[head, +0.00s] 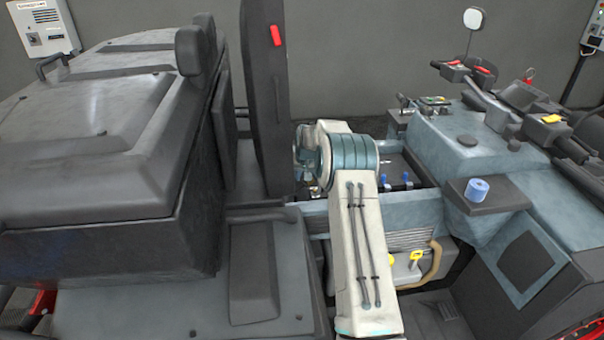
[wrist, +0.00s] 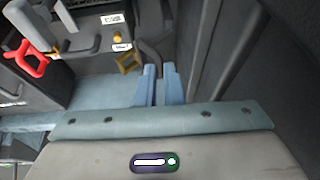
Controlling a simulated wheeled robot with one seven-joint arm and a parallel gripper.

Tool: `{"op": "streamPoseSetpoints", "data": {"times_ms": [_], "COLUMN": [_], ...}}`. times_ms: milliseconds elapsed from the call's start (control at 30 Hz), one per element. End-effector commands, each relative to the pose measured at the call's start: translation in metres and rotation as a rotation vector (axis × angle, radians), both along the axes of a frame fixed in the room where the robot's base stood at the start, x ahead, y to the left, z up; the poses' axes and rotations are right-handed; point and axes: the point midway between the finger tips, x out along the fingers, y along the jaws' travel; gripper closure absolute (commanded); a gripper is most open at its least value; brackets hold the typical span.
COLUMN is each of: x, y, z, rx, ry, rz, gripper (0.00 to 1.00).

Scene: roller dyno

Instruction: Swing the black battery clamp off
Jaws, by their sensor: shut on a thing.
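My gripper (wrist: 159,72) shows in the wrist view as two light-blue fingers close together, with a narrow dark gap between them. They are shut on a dark piece (wrist: 150,57) at their tips, which looks like the black battery clamp. The fingers hide much of it, so its exact shape and seating cannot be told. In the head view my pale arm reaches into the open bay (head: 402,165) in the middle of the machine.
A tall dark upright panel (head: 263,95) stands just left of my arm. Blue parts (head: 384,180) sit in the bay to its right.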

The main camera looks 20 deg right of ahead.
Motion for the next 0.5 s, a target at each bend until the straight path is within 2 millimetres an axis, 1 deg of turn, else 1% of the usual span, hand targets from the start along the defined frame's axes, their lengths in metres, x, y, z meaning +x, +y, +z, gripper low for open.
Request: {"op": "streamPoseSetpoints", "data": {"times_ms": [33,67,100,133,400,500], "x": [-0.0003,-0.0005,-0.0005,-0.0004,-0.0006,0.0], "y": [0.002,0.0019,0.0018,0.0016,-0.0012,-0.0012], "z": [-0.0014,-0.0014,-0.0014,-0.0014,-0.0002,0.0053], "rx": [0.003,0.003,0.003,0.002,0.001,0.001], "ry": [0.003,0.003,0.003,0.003,0.002,0.0], "rz": [0.001,0.001,0.001,0.001,-0.002,-0.002], "gripper": [1.0,0.84,0.73,0.7,0.7,0.7]}}
